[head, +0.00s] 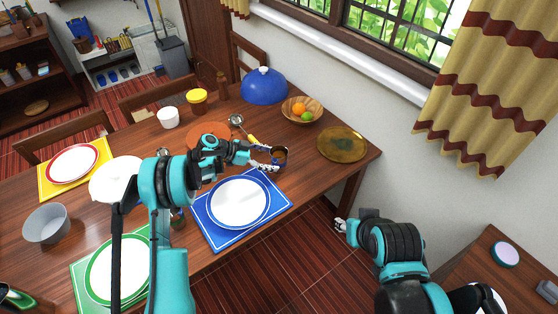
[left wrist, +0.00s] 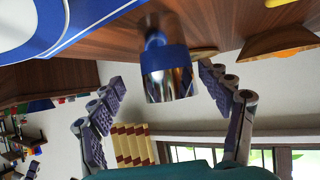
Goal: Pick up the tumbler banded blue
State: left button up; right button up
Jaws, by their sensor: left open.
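The tumbler banded blue (head: 279,155) stands on the wooden table to the upper right of the blue-rimmed plate. In the left wrist view the tumbler (left wrist: 170,82) shows a shiny metallic body with a wide blue band. My left gripper (head: 270,157) reaches over the table from the left and is open. Its fingers lie on either side of the tumbler, with gaps between them and it in the left wrist view. My right gripper (head: 341,225) hangs off the table's front edge, over the floor; its fingers are too small to read.
The blue-rimmed plate (head: 239,203) on a blue mat (head: 215,237) lies just in front of the tumbler. A yellow-brown plate (head: 342,144) is to its right. A fruit bowl (head: 301,117) and a blue dome (head: 264,88) stand behind. A ladle (head: 237,120) lies behind the left gripper.

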pick_arm(q)
jog(key=shift+d+f, duration=0.1)
jog(key=shift+f, duration=0.2)
jog(key=shift+b+x, duration=0.35)
jog(key=shift+x, duration=0.65)
jog(key=x, duration=0.2)
jog(key=b+x, duration=0.2)
jog(key=x, duration=0.1)
jog(key=shift+w+d, duration=0.3)
jog(key=shift+w, duration=0.2)
jog(key=c, duration=1.5)
